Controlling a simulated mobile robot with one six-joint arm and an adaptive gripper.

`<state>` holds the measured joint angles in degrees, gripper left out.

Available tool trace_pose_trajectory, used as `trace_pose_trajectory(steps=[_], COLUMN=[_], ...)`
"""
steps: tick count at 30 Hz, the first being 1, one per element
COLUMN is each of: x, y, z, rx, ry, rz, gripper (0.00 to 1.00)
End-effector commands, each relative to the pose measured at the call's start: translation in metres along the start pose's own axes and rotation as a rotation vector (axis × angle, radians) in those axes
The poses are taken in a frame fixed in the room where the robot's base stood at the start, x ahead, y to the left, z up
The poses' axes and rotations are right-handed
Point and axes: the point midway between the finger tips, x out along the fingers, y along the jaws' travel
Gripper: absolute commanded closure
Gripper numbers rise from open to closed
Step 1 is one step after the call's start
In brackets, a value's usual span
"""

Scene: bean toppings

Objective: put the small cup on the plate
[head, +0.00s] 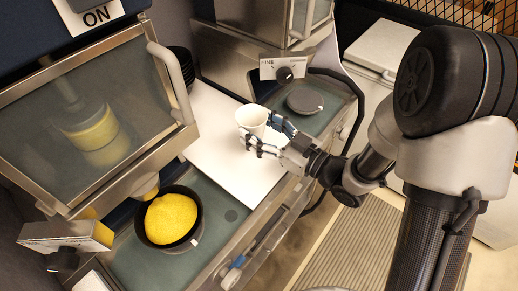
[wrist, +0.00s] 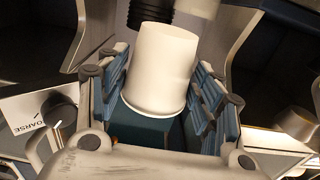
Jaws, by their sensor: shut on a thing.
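A small white cup (head: 252,119) is between the fingers of my gripper (head: 259,134), over the white board in the middle of the head view. My gripper is shut on its sides. In the wrist view the cup (wrist: 162,65) sits between the two blue-padded fingers. I cannot tell whether its base touches the board. A dark round disc (head: 305,100), perhaps the plate, lies on the grey tray of the right-hand machine, to the right of and beyond the cup. No other clear plate shows.
The white board (head: 213,160) is mostly clear. At lower left, a black bowl (head: 163,239) heaped with yellow stuff stands under the left machine's spout (head: 146,187). A dark stack (head: 180,84) stands behind the board. The right machine (head: 270,68) has a knob labelled FINE.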

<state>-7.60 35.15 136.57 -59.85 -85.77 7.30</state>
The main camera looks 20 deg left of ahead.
Motion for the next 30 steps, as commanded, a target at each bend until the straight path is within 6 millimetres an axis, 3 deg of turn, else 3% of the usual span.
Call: trace_pose_trajectory(steps=[1,8,16,29,30], x=[0.0,0.0,0.0,0.0,0.0], y=[0.0,0.0,0.001,0.001,0.001], z=[0.011,0.026,0.064,0.069,0.067], rx=[0.002,-0.001,0.001,-0.002,-0.002], ry=[-0.001,0.001,0.001,0.001,0.001], rz=[0.0,0.0,0.001,0.001,0.001], gripper=[0.48,0.48,0.48,0.48,0.37])
